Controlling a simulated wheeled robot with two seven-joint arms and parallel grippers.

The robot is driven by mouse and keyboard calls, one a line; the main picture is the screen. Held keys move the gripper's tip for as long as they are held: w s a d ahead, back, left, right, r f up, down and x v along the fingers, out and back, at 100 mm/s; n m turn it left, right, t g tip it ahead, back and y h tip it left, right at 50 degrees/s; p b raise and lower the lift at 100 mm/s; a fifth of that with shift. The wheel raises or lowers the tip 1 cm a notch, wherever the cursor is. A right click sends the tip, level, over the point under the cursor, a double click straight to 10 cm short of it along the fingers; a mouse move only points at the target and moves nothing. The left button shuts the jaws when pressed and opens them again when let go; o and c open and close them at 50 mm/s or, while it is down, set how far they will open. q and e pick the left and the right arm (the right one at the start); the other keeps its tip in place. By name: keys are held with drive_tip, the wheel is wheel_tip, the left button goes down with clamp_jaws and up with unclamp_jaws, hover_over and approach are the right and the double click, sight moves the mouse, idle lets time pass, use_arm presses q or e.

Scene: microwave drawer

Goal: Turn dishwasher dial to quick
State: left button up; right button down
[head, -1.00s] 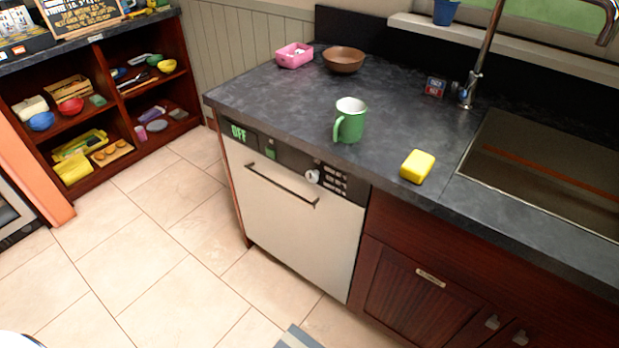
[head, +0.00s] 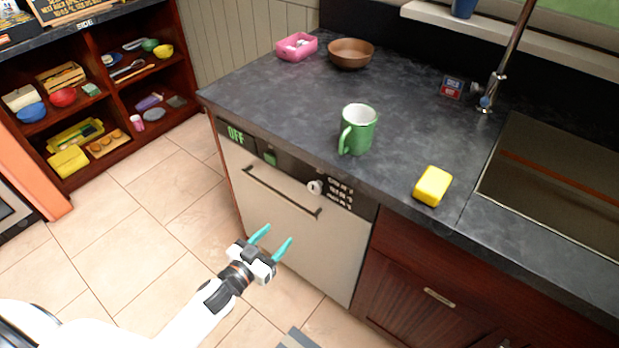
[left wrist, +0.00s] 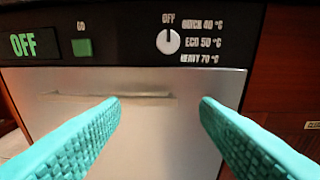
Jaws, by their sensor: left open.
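The dishwasher (head: 280,220) has a pale door, a handle bar and a dark control panel under the counter. Its white dial (head: 314,187) sits right of the panel's middle. In the left wrist view the dial (left wrist: 168,41) has a dark mark at its top, toward OFF; QUICK 40, ECO 50 and HEAVY 70 labels are to its right. The display (left wrist: 22,43) reads OFF, with a green button (left wrist: 82,48) beside it. My left gripper (head: 275,238) is open and empty, in front of the door, below the dial and apart from it. My right gripper is not in view.
A green mug (head: 358,130) and a yellow sponge (head: 433,186) stand on the dark counter (head: 270,100) above, near its front edge. The door's handle bar (head: 280,192) sticks out below the panel. The tiled floor (head: 130,220) to the left is clear.

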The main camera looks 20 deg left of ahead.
use_arm(q)
drive_tip(key=t+h, duration=0.1)
approach(313, 189)
drive_tip(key=shift+m, duration=0.4)
drive_tip(key=x, duration=0.8)
drive_tip(key=shift+w, duration=0.15)
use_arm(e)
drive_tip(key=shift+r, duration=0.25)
use_arm(q)
drive_tip(key=shift+c, duration=0.6)
drive_tip(key=c, duration=0.8)
drive_tip(key=shift+c, duration=0.2)
